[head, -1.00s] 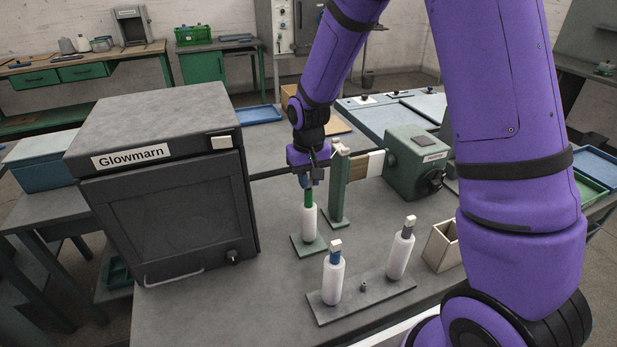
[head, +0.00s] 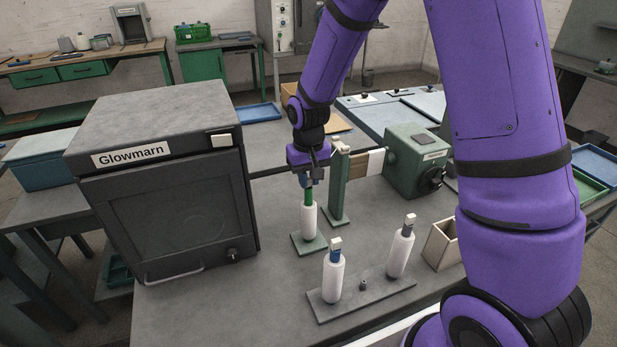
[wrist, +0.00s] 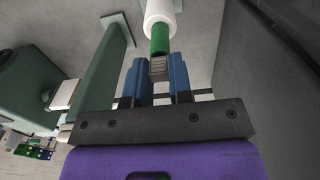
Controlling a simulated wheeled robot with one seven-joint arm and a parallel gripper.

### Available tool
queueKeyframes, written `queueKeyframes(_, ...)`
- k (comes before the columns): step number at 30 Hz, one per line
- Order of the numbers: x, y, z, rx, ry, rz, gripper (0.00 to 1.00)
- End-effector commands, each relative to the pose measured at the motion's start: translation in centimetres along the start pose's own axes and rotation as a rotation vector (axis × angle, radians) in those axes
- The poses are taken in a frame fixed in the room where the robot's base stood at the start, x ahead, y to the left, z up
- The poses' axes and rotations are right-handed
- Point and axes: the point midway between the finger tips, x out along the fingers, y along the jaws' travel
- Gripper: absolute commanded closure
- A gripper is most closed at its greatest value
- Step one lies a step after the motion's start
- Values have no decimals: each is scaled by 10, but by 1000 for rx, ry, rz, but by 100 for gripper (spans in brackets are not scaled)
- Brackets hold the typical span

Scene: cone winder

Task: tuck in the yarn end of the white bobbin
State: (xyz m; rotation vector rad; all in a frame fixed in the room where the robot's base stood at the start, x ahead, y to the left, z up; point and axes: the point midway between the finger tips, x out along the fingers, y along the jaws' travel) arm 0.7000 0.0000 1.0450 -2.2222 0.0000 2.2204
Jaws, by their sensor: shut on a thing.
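A white bobbin (head: 309,222) with a green upper tube stands upright on a small green base (head: 312,248). My gripper (head: 308,182) is directly above it, pointing down, shut on its top end. In the wrist view, a grey ribbed block (wrist: 158,67) on the green tube sits between my blue fingers (wrist: 160,80), with the white bobbin body (wrist: 161,12) beyond. Two more white bobbins, one at left (head: 333,280) and one at right (head: 400,253), stand on a grey plate (head: 350,308); they have blue or grey necks and pale top blocks. I cannot make out a loose yarn end.
A green post (head: 337,190) stands close right of my gripper, by a green winder housing (head: 420,160). A large dark Glowmarn cabinet (head: 165,190) is at left. A pale open box (head: 441,246) is right of the grey plate. The table front left is clear.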

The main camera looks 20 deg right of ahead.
Motion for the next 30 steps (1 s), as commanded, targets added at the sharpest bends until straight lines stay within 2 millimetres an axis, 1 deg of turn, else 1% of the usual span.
queueKeyframes(14,2,0,0,0,0,0,89)
queueKeyframes(15,2,0,0,0,0,0,73)
queueKeyframes(17,2,0,0,0,0,0,59)
queueKeyframes(18,2,0,0,0,0,0,50)
queueKeyframes(24,2,0,0,0,0,0,50)
queueKeyframes(26,2,0,0,0,0,0,36)
queueKeyframes(27,2,0,0,0,0,0,27)
queueKeyframes(28,2,0,0,0,0,0,25)
queueKeyframes(30,2,0,0,0,0,0,25)
